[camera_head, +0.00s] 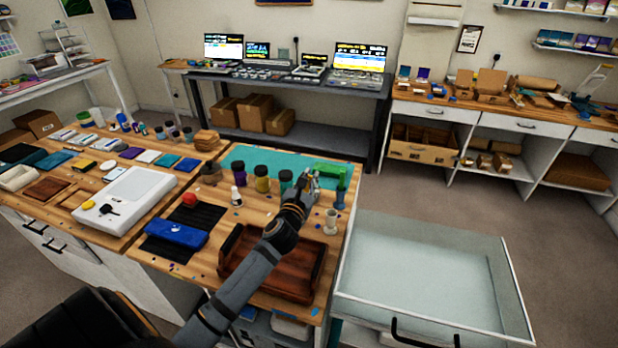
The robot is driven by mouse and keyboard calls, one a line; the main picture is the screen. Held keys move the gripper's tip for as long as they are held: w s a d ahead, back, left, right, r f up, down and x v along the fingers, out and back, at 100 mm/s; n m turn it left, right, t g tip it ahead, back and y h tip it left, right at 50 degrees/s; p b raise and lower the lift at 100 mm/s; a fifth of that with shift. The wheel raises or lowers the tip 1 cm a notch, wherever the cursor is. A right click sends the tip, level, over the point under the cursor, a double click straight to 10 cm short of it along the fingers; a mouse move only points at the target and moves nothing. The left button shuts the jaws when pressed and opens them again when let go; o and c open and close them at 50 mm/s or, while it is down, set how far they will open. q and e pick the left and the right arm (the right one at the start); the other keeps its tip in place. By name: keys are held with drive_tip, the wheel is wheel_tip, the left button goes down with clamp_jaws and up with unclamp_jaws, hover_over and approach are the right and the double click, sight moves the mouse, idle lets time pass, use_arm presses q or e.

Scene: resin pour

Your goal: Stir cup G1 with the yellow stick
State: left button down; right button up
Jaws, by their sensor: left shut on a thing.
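My left gripper (311,181) is over the far right part of the wooden table, near the teal mat's front edge. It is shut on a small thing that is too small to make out. No yellow stick can be told apart. Dark jars stand to its left, one with a green band (286,180) and one with a yellow band (262,179). A pale cup (331,222) stands to its right and nearer me, and a blue-grey cup (340,198) stands to its right. No label is readable, so I cannot tell which is G1. My right gripper is out of view.
A green object (330,172) lies on the teal mat (225,160). A brown wooden tray (318,268) lies under my left forearm. A blue case (176,233), a red object (189,199) and a white bottle (237,196) are to the left. An open drawer (425,265) juts out right.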

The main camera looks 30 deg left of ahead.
sight(306, 190)
use_arm(q)
drive_tip(key=f+b, duration=0.1)
drive_tip(key=f, duration=0.1)
drive_tip(key=a+f+b, duration=0.1)
drive_tip(key=f+b, duration=0.1)
drive_tip(key=shift+s+f, duration=0.1)
drive_tip(key=shift+f, duration=0.3)
drive_tip(key=shift+a+f+b, duration=0.15)
drive_tip(key=shift+f+b, duration=0.25)
drive_tip(key=shift+f, duration=0.05)
drive_tip(key=shift+a, duration=0.1)
